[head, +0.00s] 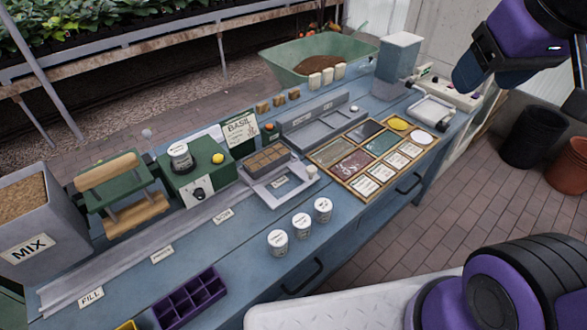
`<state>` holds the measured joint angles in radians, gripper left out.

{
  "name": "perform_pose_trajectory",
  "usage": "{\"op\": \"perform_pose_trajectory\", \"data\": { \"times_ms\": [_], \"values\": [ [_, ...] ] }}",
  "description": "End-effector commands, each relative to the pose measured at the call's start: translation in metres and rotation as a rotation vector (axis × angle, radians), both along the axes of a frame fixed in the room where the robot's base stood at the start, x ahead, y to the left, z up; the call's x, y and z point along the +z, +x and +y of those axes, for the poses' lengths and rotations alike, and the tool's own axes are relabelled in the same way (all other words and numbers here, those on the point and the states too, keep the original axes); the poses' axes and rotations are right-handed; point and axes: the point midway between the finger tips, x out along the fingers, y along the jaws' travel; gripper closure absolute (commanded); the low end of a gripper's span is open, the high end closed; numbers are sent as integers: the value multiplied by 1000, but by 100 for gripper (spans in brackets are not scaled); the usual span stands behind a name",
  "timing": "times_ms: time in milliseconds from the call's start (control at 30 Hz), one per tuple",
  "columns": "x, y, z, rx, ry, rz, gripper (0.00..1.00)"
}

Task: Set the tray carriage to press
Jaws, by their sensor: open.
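The tray carriage (278,188) is a light grey plate at the right end of a long grey rail (140,245) on the blue bench. A brown celled seed tray (267,160) sits on it, and a pale knob (312,171) stands at its right side. Along the rail's front are a FILL label (91,297) at the left, a small label that seems to read PRESS (162,253), and a third, hard to read (223,215). The carriage is right of all three. A green frame with wooden rollers (118,190) stands behind the rail. My gripper's fingers are not visible.
Several white cups (277,243) stand in front of the carriage, and a purple divided tray (190,298) lies at the front left. The MIX bin (42,225) is at the far left. A green box with a dial (195,175) stands behind the rail. The rail left of the carriage looks clear.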

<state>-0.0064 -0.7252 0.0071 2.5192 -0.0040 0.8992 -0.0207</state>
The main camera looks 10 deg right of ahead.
Motion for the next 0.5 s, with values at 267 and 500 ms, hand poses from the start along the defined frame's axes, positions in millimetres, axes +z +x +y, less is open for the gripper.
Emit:
{"op": "perform_pose_trajectory", "data": {
  "times_ms": [267,500],
  "values": [
    [-14,66,12,182,-102,84,39],
    [-42,128,28,371,-180,156,39]
  ]
}}
